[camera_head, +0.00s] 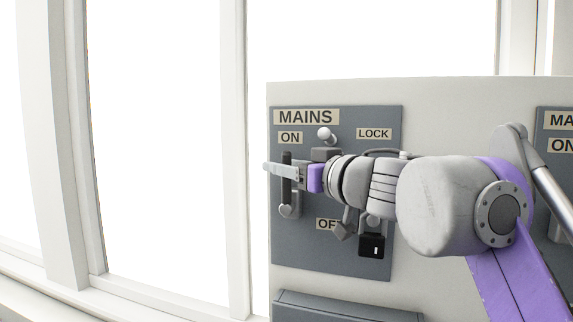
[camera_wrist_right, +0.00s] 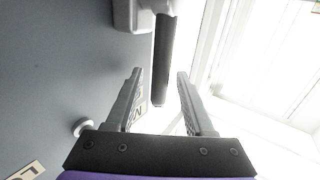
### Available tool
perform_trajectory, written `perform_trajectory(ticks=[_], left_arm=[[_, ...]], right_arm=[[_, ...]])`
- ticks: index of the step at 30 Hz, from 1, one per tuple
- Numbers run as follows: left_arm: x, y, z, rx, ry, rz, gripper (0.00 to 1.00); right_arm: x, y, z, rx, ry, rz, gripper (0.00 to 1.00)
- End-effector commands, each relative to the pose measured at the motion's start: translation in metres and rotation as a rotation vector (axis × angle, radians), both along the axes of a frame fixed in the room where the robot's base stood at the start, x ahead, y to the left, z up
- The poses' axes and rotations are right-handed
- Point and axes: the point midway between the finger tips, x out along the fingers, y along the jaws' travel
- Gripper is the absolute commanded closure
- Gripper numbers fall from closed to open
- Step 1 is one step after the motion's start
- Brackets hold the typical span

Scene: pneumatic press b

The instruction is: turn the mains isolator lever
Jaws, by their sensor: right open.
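The mains isolator lever has a black bar grip (camera_head: 286,190) that stands upright near the ON label (camera_head: 290,138) on the grey MAINS panel (camera_head: 330,260). My right gripper (camera_head: 270,168) reaches in from the right, and its fingers cross the lever's grip in the head view. In the right wrist view the open fingers (camera_wrist_right: 160,73) stand on either side of the black grip (camera_wrist_right: 165,50), with a gap to each finger. It does not look clamped. My right arm hides part of the panel's middle. My left gripper is out of view.
A black padlock (camera_head: 372,245) hangs below my right wrist, near the partly hidden OFF label (camera_head: 326,224). A white knob (camera_head: 324,133) sticks out above the gripper. A second grey panel (camera_head: 557,125) is at the right edge. Window frames (camera_head: 235,150) stand left of the cabinet.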

Motion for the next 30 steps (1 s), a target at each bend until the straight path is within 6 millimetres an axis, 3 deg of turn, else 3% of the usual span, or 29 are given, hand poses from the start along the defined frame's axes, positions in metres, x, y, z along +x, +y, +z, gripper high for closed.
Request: perform_trajectory(ticks=[5,15,30], left_arm=[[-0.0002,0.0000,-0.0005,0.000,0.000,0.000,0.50],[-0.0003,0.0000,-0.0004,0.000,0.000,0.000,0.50],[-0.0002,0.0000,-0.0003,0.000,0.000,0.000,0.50]], right_arm=[[0.0002,-0.0001,-0.0005,0.000,0.000,0.000,0.47],[0.0001,-0.0003,-0.0004,0.000,0.000,-0.001,1.00],[0.0000,-0.0004,-0.0004,0.000,0.000,-0.001,1.00]])
